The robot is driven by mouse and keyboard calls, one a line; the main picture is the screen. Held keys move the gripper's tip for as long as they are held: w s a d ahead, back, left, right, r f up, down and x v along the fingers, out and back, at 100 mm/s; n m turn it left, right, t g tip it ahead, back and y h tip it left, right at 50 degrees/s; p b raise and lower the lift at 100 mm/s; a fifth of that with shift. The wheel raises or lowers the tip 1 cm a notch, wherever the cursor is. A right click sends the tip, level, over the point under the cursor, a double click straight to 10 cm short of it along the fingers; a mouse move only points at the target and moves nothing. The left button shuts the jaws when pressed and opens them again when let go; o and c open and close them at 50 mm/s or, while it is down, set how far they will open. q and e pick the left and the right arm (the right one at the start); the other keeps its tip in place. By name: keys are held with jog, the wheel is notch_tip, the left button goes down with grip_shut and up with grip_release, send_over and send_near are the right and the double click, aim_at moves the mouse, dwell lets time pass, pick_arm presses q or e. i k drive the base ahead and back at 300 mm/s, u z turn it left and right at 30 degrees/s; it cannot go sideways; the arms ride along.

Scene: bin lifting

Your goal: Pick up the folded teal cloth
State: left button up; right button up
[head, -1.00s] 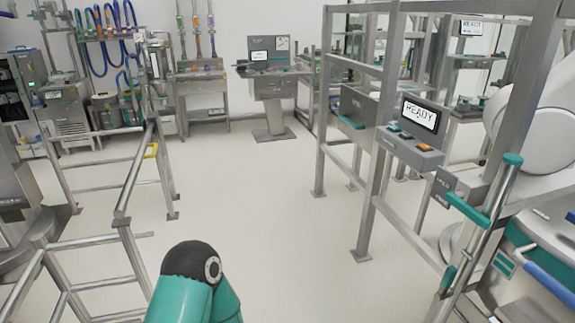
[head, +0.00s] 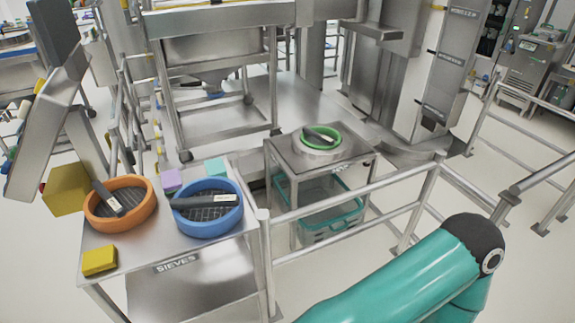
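A small folded mint-teal cloth (head: 216,168) lies on the sieve table, at its back edge behind the blue sieve (head: 207,207). Its lower part is hidden by the sieve's rim. A folded lilac cloth (head: 171,181) is just left of it. A folded yellow cloth (head: 100,260) lies at the table's front left corner. Neither of my grippers is in view. Only a teal link of my arm shows at the bottom right, well apart from the cloth.
The steel sieve table (head: 215,252) also holds an orange sieve (head: 121,221); a yellow block (head: 66,189) is beside it. A steel railing (head: 345,191) runs right of the table. Behind it, a smaller stand (head: 285,154) bears a green-rimmed sieve (head: 318,147), with a teal-rimmed bin (head: 330,228) below.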

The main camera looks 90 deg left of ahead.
aim_at(216, 167)
jog(key=z, duration=1.35)
jog(key=i, duration=0.15)
jog(key=u, duration=3)
jog(key=i, duration=0.25)
jog(key=u, duration=1.55)
jog(key=k, duration=0.95)
jog(key=u, duration=0.15)
jog(key=i, duration=0.95)
jog(key=z, duration=0.3)
jog(key=k, duration=0.25)
jog(key=u, duration=0.15)
